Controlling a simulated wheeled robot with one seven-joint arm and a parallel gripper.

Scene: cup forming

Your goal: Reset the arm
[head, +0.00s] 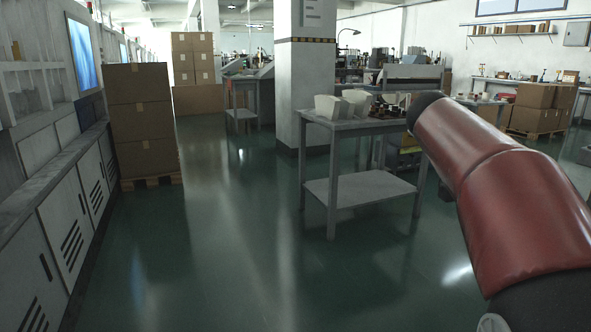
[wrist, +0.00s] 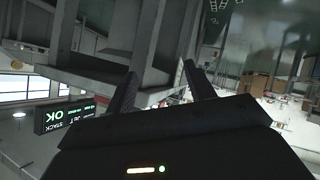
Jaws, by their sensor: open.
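My gripper (wrist: 165,90) shows in the wrist view with its two dark fingers spread apart and nothing between them. The wrist view is tilted, with a black sign with green letters (wrist: 68,116) to the left of the fingers and grey structure behind them. In the head view, my red arm reaches up from the lower right, and its far end is dark. The gripper itself cannot be made out in the head view.
A grey table (head: 345,124) with white containers (head: 333,107) stands right of centre, left of my arm. Stacked cartons (head: 140,118) on a pallet and grey cabinets (head: 68,215) line the left. A pillar (head: 303,65) stands behind the table. The green floor (head: 225,240) ahead is clear.

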